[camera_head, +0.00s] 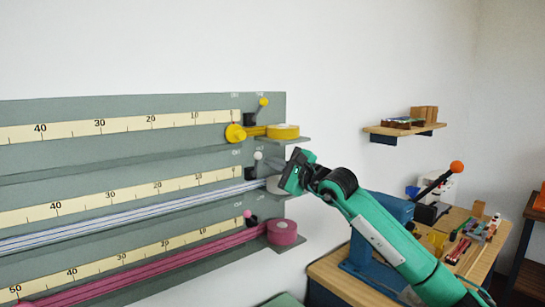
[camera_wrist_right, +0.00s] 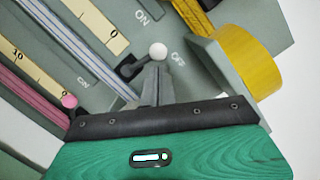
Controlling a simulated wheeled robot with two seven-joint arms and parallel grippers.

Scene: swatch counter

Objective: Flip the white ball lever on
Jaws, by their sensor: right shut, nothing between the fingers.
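The white ball lever (camera_head: 258,155) is on the middle row of the grey wall panel (camera_head: 215,103). In the right wrist view its white ball (camera_wrist_right: 158,51) sits on a dark arm that leans from its mount toward the OFF mark, away from ON. My right gripper (camera_head: 279,164) is at the panel's right end, just right of the ball. In the right wrist view the closed, empty fingertips (camera_wrist_right: 157,66) are right at the ball's lower edge; I cannot tell whether they touch. My left gripper is not in view.
A yellow ball lever (camera_head: 263,101) is above and a pink one (camera_head: 248,214) below. A yellow roll (camera_head: 283,131) and a pink roll (camera_head: 282,231) sit on small ledges nearby. A cluttered wooden bench (camera_head: 340,277) stands at right under a wall shelf (camera_head: 405,129).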

